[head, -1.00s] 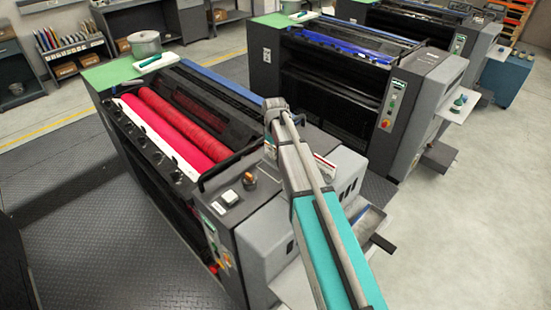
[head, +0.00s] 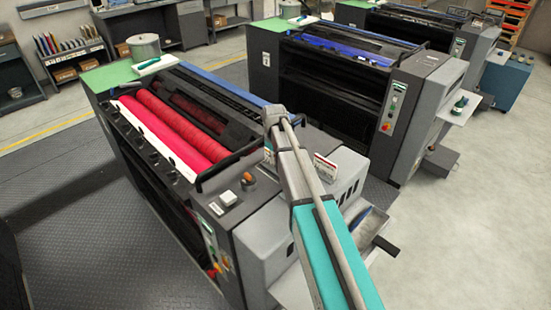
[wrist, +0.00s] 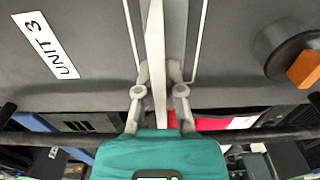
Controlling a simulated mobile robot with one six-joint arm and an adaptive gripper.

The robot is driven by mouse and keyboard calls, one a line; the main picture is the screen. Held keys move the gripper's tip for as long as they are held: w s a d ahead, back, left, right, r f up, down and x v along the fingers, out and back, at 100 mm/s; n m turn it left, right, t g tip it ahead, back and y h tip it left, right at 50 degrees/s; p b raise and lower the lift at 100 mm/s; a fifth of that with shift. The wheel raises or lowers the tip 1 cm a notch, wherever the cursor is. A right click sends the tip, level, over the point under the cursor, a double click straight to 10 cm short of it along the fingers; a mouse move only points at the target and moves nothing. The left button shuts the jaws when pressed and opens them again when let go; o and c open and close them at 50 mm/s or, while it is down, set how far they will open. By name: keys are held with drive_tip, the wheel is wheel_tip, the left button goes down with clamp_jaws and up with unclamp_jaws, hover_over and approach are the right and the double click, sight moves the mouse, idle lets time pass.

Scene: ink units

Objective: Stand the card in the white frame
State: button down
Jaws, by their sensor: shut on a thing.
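My gripper (wrist: 158,75) is shut on the card (wrist: 155,35), which shows edge-on as a pale upright strip between the fingers in the wrist view. In the head view the card (head: 325,168), white with a red band, stands out to the right of my arm, over the grey top of the near press. My arm hides the gripper there. Thin white lines of what looks like the white frame (wrist: 200,35) run on both sides of the card in the wrist view. Whether the card touches the surface I cannot tell.
A "UNIT 3" label (wrist: 45,45) lies on the grey top to the left in the wrist view. A black knob with an orange grip (wrist: 300,68) stands to the right. Red rollers (head: 170,125) and a dark bar (wrist: 250,134) are close by.

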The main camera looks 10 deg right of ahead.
drive_tip(key=shift+f, duration=0.15)
drive_tip(key=c, duration=0.8)
unclamp_jaws()
drive_tip(key=shift+o, duration=0.2)
wheel_tip(320, 180, up, 12)
drive_tip(key=p, duration=1.2)
drive_tip(key=shift+s, duration=0.3)
drive_tip(key=s+m, duration=0.6)
drive_tip(key=s, duration=1.8)
drive_tip(key=shift+s+d+m, duration=0.35)
drive_tip(key=shift+s+m, duration=0.05)
